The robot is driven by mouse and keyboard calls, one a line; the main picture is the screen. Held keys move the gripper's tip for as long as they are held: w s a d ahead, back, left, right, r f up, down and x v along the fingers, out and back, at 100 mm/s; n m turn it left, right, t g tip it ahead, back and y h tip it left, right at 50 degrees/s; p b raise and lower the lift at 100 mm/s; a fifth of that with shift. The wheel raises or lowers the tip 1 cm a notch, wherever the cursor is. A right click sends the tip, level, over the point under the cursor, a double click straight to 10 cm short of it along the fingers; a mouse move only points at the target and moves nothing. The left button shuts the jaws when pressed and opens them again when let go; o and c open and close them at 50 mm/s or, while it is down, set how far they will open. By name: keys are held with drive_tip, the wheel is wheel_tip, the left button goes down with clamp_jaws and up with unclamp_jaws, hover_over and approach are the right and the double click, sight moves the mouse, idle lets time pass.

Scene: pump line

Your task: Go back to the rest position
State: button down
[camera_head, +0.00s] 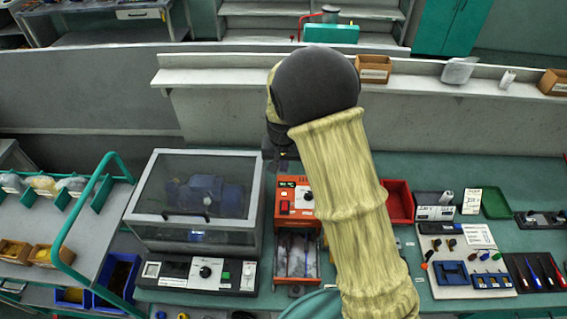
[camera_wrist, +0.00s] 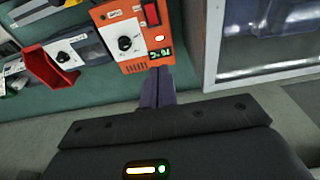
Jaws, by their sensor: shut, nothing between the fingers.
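My gripper (camera_wrist: 158,88) shows in the wrist view with its two dark fingers together and nothing between them. The fingertips appear just below the front of an orange control unit (camera_wrist: 127,38) with a knob, a red switch and a green display; I cannot tell the gap between them. In the head view my padded yellow arm rises from the bottom edge over the bench and hides most of the gripper. The orange unit (camera_head: 284,209) stands there just left of my arm.
A clear-lidded enclosure (camera_head: 158,175) with a blue pump inside stands left of the orange unit. A red tray (camera_head: 400,202) sits right of my arm. Farther right are a tool board (camera_head: 440,290) and screwdrivers (camera_head: 537,272). A teal-railed cart (camera_head: 78,225) with bins is at left.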

drive_tip(key=shift+d, duration=0.1)
drive_tip(key=s+d+r, duration=0.3)
drive_tip(key=s+d, duration=0.5)
drive_tip(key=s, duration=0.2)
drive_tip(key=s+d+r+b, duration=0.1)
drive_tip(key=s+d+r, duration=0.3)
drive_tip(key=s+d, duration=0.5)
drive_tip(key=shift+s+r+t, duration=0.15)
drive_tip(key=shift+s+t, duration=0.2)
drive_tip(key=shift+t, duration=0.05)
